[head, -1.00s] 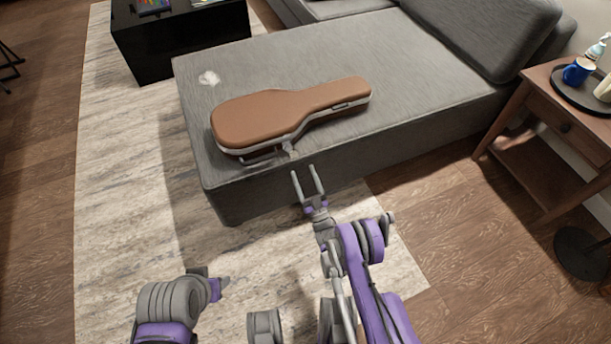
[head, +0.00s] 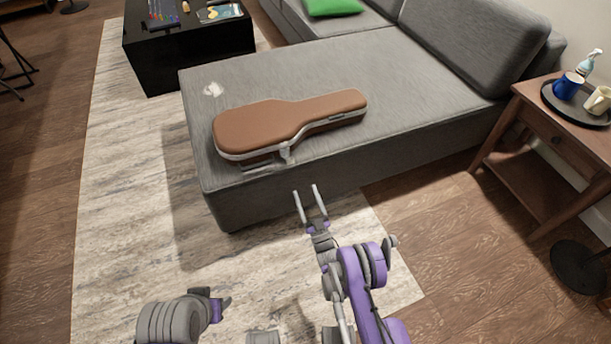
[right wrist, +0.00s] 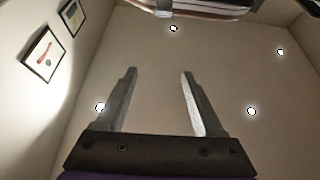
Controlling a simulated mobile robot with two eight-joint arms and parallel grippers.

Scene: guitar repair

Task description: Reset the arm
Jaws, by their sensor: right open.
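My right gripper (head: 311,193) is open and empty in the head view, in front of the sofa's near edge. Its two fingers also show apart in the right wrist view (right wrist: 158,75), with nothing between them. My left gripper (head: 222,303) is low at the bottom left, over the rug; its fingers are too small and turned to tell their state. A brown guitar case (head: 285,120) lies closed on the grey sofa seat, beyond the right gripper and apart from it.
The grey sofa (head: 420,95) fills the middle. A white crumpled thing (head: 213,89) lies near its left edge. A black table (head: 185,50) stands at back left. A wooden side table (head: 545,120) with a tray, mugs and a bottle stands right. The rug (head: 130,190) is clear at left.

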